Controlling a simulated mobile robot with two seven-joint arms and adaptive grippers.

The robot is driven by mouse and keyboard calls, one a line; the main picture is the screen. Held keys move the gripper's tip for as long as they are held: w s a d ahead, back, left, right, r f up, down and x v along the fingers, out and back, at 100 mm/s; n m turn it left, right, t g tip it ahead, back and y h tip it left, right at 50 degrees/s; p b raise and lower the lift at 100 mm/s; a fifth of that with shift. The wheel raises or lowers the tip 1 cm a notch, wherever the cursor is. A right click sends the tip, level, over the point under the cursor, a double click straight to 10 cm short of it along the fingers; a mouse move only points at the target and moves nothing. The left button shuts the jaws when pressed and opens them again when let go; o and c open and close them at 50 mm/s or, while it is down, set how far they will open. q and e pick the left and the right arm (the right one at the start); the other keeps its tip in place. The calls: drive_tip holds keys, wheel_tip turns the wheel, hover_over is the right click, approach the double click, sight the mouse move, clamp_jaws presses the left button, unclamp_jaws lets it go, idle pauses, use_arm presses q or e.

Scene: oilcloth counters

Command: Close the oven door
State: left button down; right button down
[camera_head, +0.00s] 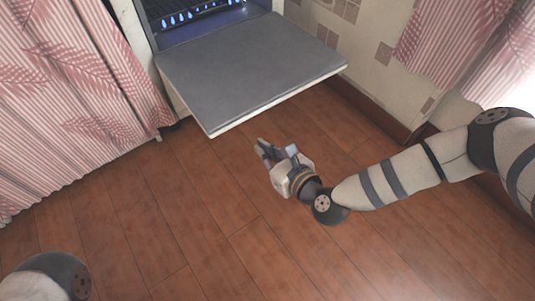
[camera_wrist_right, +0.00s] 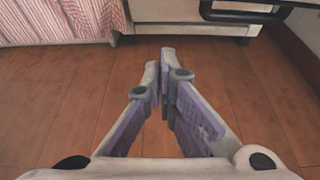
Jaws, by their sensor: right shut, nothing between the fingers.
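The oven door (camera_head: 245,68) is folded down, about level, in the head view, with its grey inner face up. The oven (camera_head: 190,18) behind it is open, with a row of blue flames inside. My right gripper (camera_head: 262,147) is shut and empty, just in front of the door's front edge and apart from it in the picture. Its fingers also show in the right wrist view (camera_wrist_right: 160,62), pointing toward the oven's lower front (camera_wrist_right: 185,32) and a dark bar handle (camera_wrist_right: 245,12). My left gripper is not seen; only part of my left arm shows at the lower left.
Pink striped curtains (camera_head: 70,90) hang left of the oven. A tiled wall (camera_head: 365,35) and another curtain (camera_head: 455,40) stand on the right. The wooden floor (camera_head: 165,220) in front of the oven is clear.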

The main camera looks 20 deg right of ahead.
drive_tip(key=w, duration=0.1)
drive_tip(key=w+a+r, duration=0.1)
drive_tip(key=w+r, duration=0.1)
drive_tip(key=w, duration=0.1)
drive_tip(key=shift+w+a+r, duration=0.1)
drive_tip(key=shift+a+r, duration=0.1)
drive_tip(key=shift+a, duration=0.1)
